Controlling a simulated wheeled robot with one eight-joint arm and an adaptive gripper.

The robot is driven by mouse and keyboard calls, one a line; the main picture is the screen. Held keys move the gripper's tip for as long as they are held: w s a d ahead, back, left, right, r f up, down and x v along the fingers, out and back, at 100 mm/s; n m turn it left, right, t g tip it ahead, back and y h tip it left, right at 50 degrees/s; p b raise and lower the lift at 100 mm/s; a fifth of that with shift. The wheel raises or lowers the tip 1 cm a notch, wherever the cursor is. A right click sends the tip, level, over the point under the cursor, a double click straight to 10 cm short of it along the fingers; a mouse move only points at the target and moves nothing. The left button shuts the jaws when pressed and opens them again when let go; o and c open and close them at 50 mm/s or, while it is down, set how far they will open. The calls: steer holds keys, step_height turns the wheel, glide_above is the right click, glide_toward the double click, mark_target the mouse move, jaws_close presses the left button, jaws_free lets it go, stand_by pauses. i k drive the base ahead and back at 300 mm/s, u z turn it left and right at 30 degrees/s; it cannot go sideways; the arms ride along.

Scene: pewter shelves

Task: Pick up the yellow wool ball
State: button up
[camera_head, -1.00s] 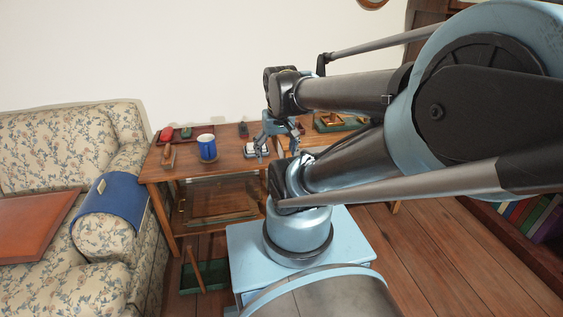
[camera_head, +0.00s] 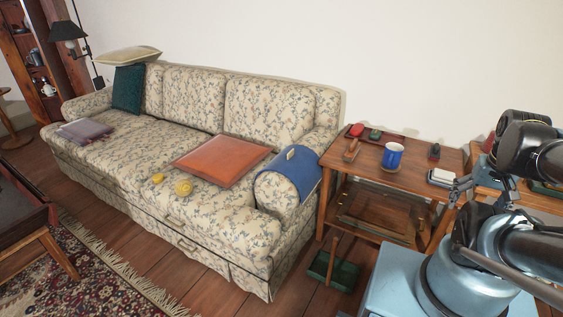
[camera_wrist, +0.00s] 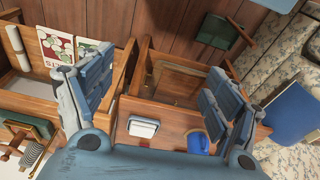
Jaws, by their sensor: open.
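Two small yellow things lie on the front of the sofa seat in the head view. The nearer, rounder one looks like the yellow wool ball (camera_head: 183,188). The other yellow thing (camera_head: 158,178) lies just to its left, too small to identify surely. My gripper (camera_wrist: 158,68) is open and empty, its two blue-grey fingers spread wide in the wrist view. It hangs over the side table's right part, far to the right of the sofa seat. The yellow ball is not visible in the wrist view.
The floral sofa (camera_head: 215,210) holds an orange cushion (camera_head: 222,160) behind the yellow things; a blue cloth (camera_head: 297,170) covers its right armrest. The wooden side table (camera_head: 365,168) bears a blue mug (camera_head: 393,156). A dark table (camera_head: 22,222) stands front left, leaving rug and floor between.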

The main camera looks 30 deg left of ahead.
mark_target(183, 188)
steer(key=u, duration=2.4)
steer(key=k, duration=1.15)
steer(key=u, duration=0.8)
steer(key=i, duration=2.1)
steer(key=z, duration=0.25)
